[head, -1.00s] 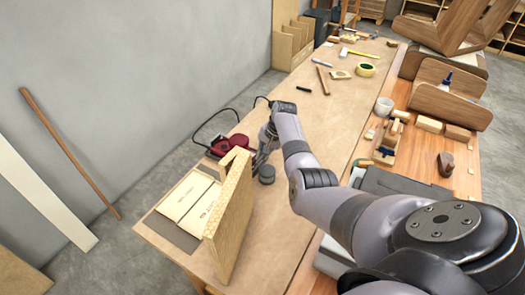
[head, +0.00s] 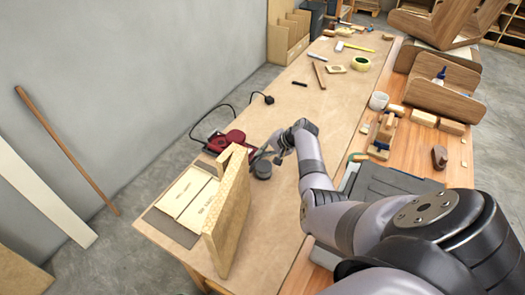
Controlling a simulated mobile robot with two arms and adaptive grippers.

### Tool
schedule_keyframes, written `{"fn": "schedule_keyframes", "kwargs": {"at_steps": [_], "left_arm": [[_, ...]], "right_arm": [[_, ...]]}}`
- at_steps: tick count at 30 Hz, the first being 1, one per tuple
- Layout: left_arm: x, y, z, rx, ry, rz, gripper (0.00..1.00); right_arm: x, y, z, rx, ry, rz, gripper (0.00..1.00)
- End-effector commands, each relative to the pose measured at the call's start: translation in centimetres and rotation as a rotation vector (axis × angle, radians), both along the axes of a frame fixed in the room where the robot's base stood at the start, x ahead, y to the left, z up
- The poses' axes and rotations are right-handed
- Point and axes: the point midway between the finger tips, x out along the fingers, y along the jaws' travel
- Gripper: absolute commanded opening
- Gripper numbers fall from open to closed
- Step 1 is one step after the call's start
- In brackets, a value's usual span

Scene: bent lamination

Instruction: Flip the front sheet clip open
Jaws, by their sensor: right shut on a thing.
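The red and black sander (head: 226,142) lies on the table behind the upright wooden panel, which covers part of it. Its front sheet clip is too small and hidden to make out. My right gripper (head: 258,158) is low at the sander's right end, close above a dark round object (head: 262,171) on the table. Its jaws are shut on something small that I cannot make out. My left gripper is not in view.
The tall pale wooden panel (head: 229,222) stands close in front. Pale labelled packs (head: 183,192) lie left of it on a dark sheet. The sander's cable ends at a black plug (head: 268,99). The table (head: 300,120) behind has free room, with tools and tape farther back.

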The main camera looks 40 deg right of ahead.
Motion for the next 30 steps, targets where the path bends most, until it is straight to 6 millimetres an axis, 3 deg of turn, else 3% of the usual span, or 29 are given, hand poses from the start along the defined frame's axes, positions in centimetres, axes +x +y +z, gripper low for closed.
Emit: {"fn": "schedule_keyframes", "kwargs": {"at_steps": [30], "left_arm": [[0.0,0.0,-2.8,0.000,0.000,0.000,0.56]], "right_arm": [[-0.7,0.0,-1.3,0.089,-0.205,0.003,0.00]]}}
